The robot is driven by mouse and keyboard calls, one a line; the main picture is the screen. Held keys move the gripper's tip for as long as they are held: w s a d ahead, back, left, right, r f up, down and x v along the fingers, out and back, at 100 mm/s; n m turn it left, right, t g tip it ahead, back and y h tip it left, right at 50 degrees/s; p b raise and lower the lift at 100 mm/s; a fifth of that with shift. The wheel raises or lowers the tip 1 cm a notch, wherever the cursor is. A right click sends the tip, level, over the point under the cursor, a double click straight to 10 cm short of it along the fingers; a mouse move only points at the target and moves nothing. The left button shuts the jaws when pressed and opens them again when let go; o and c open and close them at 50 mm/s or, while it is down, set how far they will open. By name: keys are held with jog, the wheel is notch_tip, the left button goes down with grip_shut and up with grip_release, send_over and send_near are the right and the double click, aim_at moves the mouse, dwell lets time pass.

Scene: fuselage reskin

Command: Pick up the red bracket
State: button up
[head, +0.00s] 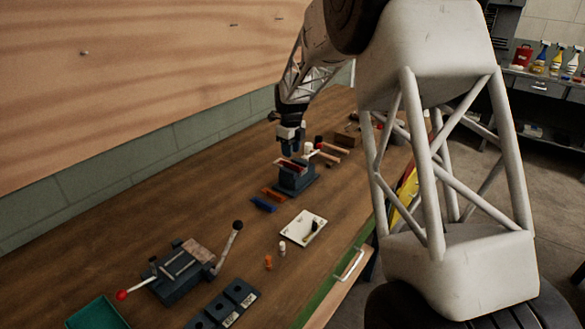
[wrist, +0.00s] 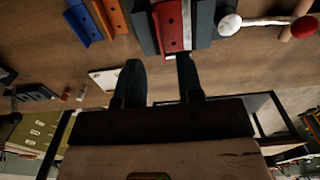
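The red bracket (wrist: 171,27) sits in the grey bench vise (head: 297,182), between its jaws. In the head view the red bracket (head: 291,167) shows as a thin red strip at the top of the vise, partly hidden by the jaws. My gripper (head: 291,149) points down just above the vise. In the wrist view my gripper (wrist: 159,62) has its two dark fingers apart with nothing held between them. The right fingertip appears near the lower end of the bracket; I cannot tell whether they touch.
A blue bracket (head: 263,205) and an orange bracket (head: 273,194) lie beside the vise. The vise's handle has a white knob (wrist: 230,24) and a red knob (wrist: 303,27). A white tray (head: 293,232) and a clamp fixture (head: 178,270) stand nearer. Bare wood lies left of the vise.

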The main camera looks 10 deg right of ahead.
dwell(0.3)
jog(key=shift+f, duration=2.6)
grip_shut()
